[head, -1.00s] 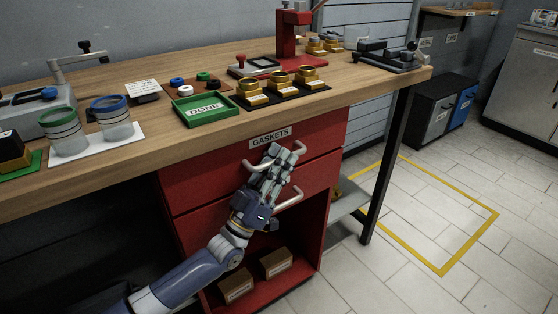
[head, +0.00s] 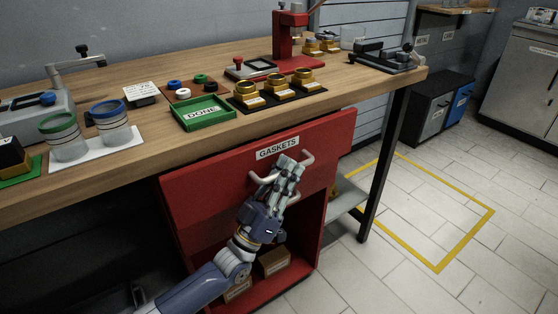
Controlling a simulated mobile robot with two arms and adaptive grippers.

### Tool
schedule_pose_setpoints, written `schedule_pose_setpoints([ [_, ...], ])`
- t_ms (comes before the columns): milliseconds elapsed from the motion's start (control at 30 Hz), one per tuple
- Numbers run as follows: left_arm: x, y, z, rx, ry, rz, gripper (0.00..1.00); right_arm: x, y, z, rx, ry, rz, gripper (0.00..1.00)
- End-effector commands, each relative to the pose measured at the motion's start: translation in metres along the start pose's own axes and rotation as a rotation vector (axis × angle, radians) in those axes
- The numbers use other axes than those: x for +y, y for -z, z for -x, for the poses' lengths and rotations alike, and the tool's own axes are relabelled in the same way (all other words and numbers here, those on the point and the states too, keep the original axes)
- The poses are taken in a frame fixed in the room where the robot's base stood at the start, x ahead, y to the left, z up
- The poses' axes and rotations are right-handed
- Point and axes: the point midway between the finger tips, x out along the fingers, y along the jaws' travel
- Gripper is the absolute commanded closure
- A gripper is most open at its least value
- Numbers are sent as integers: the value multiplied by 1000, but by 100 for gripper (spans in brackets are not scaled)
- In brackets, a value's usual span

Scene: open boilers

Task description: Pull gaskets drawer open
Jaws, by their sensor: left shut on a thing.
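The red gaskets drawer (head: 215,190) sits under the wooden bench top, with a "GASKETS" label (head: 278,148) on its front. My left gripper (head: 288,170) is shut on the drawer's pale bar handle (head: 258,182), in front of the drawer face. The fingers cover the middle of the handle. My right gripper is not in the head view.
The bench top (head: 150,150) carries a green "DONE" tray (head: 205,118), brass rings on a black mat (head: 280,94), two jars and a red press (head: 290,40). Small boxes (head: 272,262) lie in the open shelf below. Tiled floor at right is clear.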

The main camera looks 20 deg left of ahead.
Motion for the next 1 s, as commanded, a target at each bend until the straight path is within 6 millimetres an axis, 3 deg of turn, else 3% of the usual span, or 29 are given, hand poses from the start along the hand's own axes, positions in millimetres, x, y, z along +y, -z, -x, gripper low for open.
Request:
schedule_pose_setpoints([
  [100, 20, -2, 2, -3, 2, 4, 100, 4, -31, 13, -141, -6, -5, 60],
  [433, 78, -10, 10, -2, 3, 6, 100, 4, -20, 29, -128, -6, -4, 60],
  [700, 148, -20, 20, -3, 4, 7, 100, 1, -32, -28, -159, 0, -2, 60],
  [1000, 218, -30, 31, -2, 2, 4, 100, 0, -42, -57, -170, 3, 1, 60],
])
